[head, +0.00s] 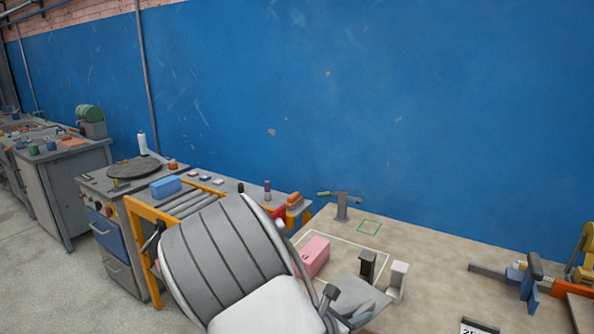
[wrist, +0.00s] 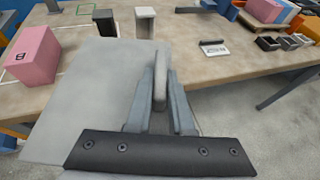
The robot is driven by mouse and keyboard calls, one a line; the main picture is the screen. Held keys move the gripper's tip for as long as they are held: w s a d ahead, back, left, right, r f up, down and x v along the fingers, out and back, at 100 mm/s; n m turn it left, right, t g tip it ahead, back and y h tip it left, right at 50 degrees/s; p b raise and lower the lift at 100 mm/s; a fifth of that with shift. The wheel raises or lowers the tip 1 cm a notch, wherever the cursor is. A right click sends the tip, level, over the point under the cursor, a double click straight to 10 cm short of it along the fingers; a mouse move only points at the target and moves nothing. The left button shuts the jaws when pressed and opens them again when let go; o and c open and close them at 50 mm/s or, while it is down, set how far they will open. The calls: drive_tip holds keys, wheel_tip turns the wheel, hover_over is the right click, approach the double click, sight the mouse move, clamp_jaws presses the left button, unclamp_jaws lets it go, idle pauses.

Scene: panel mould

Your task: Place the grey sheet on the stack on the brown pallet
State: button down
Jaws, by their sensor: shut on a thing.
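My gripper (wrist: 160,92) is shut on the grey sheet (wrist: 75,105), which sticks out flat to the left of the fingers and over the tan worktop in the wrist view. In the head view the sheet (head: 360,294) shows just right of my large grey arm, which hides part of it and most of the gripper.
Near the sheet stand a pink block (head: 313,257), a black post (head: 367,266) and a white post (head: 398,278). A green outlined square (head: 369,227) marks the worktop (head: 440,255). A clamp-like blue and orange device (head: 530,275) is at right. The worktop's middle is clear.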

wheel_tip(320, 180, up, 10)
drive_tip(key=w+n+t+y, duration=0.1)
drive_tip(key=n+t+y, duration=0.3)
drive_tip(key=n+y, duration=0.2)
drive_tip(key=shift+w+r, duration=0.2)
drive_tip(key=shift+w, duration=0.2)
drive_tip(key=shift+w+d, duration=0.1)
drive_tip(key=shift+w, duration=0.05)
